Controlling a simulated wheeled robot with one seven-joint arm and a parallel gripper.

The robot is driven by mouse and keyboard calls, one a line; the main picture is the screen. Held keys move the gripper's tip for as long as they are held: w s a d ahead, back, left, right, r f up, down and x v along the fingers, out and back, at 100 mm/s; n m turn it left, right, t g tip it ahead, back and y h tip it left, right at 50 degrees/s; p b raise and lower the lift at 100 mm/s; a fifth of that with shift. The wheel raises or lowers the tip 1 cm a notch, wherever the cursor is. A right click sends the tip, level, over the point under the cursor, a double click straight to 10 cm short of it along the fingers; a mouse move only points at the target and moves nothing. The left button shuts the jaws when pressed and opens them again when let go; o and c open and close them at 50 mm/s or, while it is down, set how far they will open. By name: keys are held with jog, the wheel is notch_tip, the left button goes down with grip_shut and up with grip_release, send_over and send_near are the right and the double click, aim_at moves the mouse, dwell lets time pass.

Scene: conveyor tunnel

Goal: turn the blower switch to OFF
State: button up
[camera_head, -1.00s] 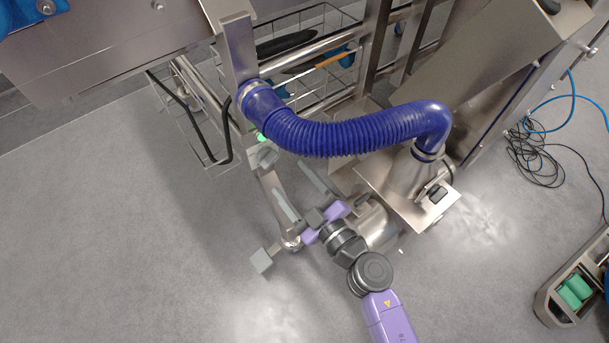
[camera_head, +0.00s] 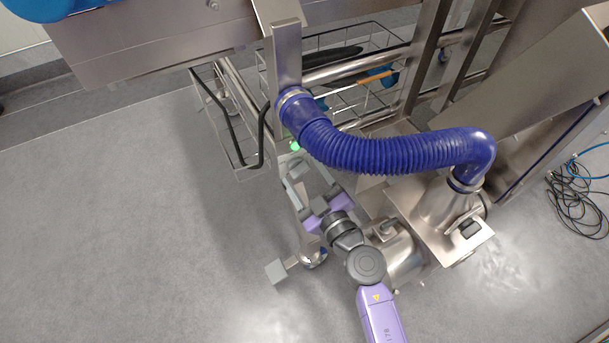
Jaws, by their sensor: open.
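The blower (camera_head: 408,258) is a metal housing low on the right, with a cone on top that joins a thick blue ribbed hose (camera_head: 390,155). A small grey box (camera_head: 298,170) sits on a metal post, with a green light (camera_head: 295,146) at its upper edge; I cannot make out a switch knob or its setting. A black part (camera_head: 470,229) sits on the metal plate beside the cone; I cannot tell what it is. My gripper (camera_head: 308,180), with grey fingers and purple sides, is open just below the grey box. I cannot tell whether it touches the box.
The blue hose arches above and to the right of my gripper. Wire baskets (camera_head: 232,125) with black handles hang behind the post. A grey block (camera_head: 276,272) sits low by the post's foot. Cables (camera_head: 580,200) lie on the floor at the right. The floor at the left is clear.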

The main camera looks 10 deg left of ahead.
jog(key=c, duration=1.4)
jog(key=shift+o, duration=0.2)
jog(key=shift+n, duration=0.3)
jog(key=n+p, duration=0.1)
jog(key=n, duration=0.4)
jog(key=n+p, duration=0.2)
jog(key=n, duration=0.4)
jog(key=shift+d+r+n, duration=0.1)
jog(key=shift+r+n, duration=0.1)
jog(key=shift+n, duration=0.1)
jog(key=n, duration=1.1)
jog(key=shift+r+n+b, duration=0.15)
jog(key=shift+n+b, duration=0.25)
